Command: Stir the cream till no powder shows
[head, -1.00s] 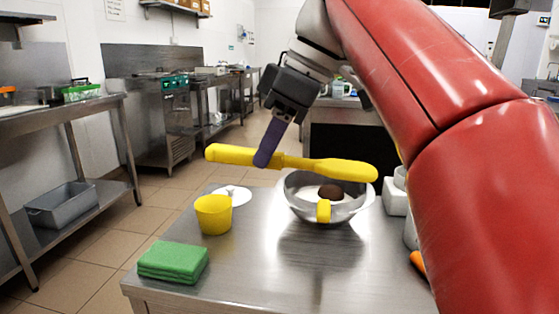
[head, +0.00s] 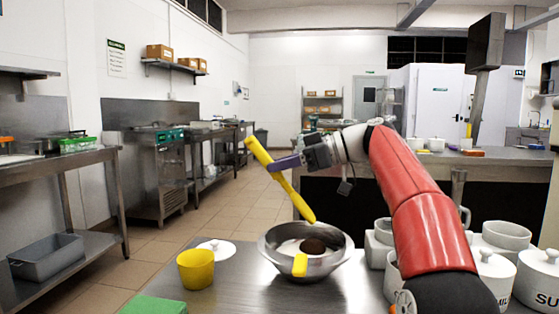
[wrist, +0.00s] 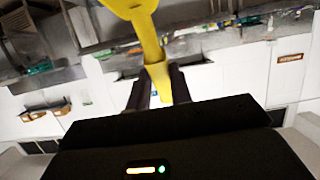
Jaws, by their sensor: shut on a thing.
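A steel bowl (head: 338,261) stands on the steel table. White cream (head: 289,247) with a dark brown mound of powder (head: 313,246) on it shows inside. My gripper (head: 284,163) is shut on the middle of a yellow spatula (head: 295,200), above and to the left of the bowl. The spatula is tilted, its lower end just above the bowl's far rim; I cannot tell if it touches. In the wrist view the spatula (wrist: 150,40) runs up from between the fingers.
A yellow cup (head: 196,269) and a white lid (head: 216,246) stand left of the bowl. A green block (head: 150,306) lies at the front left. White canisters (head: 490,275) crowd the right side, near my arm. A counter (head: 430,165) stands behind.

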